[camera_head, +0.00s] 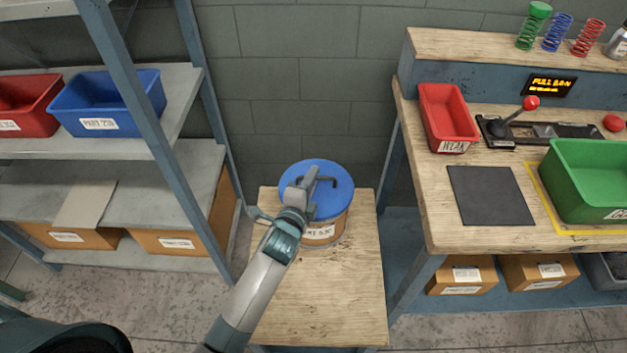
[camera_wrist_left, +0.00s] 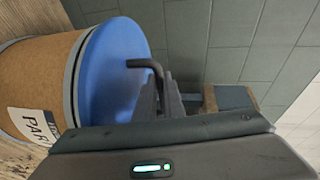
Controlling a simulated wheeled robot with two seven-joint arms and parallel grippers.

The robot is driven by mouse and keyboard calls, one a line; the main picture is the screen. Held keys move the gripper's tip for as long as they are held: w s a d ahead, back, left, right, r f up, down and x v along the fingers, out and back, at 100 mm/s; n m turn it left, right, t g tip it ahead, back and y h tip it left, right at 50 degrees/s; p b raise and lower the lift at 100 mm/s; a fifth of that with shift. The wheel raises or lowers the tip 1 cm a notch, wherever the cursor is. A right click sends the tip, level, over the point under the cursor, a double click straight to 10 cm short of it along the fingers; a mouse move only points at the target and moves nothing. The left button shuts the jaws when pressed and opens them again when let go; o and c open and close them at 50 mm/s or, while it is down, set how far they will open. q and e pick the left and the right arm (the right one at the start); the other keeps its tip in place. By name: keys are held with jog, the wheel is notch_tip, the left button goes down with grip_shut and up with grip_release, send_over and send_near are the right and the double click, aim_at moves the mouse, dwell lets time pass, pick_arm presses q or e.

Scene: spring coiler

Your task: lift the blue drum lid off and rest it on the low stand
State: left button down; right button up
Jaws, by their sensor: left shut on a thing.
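The blue drum lid (camera_head: 334,201) sits on the brown drum (camera_head: 325,234), and its rim meets the drum's top band. The lid also shows in the left wrist view (camera_wrist_left: 110,72), with the drum (camera_wrist_left: 35,85) beside it. The drum stands at the back of a low wooden-topped stand (camera_head: 320,300). My left gripper (camera_head: 309,180) is shut on the dark bar handle (camera_wrist_left: 147,64) on top of the lid. The gripper and forearm cover the lid's left part and some of the drum's side. My right gripper is not in view.
The front of the low stand is clear. A metal shelf (camera_head: 90,150) with a blue bin (camera_head: 110,105) and a red bin stands at the left. A workbench (camera_head: 430,215) with a red tray (camera_head: 447,115) and green bin (camera_head: 590,180) stands close at the right.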

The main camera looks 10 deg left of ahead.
pick_arm(q)
notch_tip(320, 180, up, 4)
jog(key=shift+r, duration=0.2)
jog(key=w+d+r, duration=0.2)
jog(key=d+r, duration=0.4)
jog(key=d, duration=0.5)
jog(key=shift+d+r+b, duration=0.25)
jog(key=shift+b, duration=0.1)
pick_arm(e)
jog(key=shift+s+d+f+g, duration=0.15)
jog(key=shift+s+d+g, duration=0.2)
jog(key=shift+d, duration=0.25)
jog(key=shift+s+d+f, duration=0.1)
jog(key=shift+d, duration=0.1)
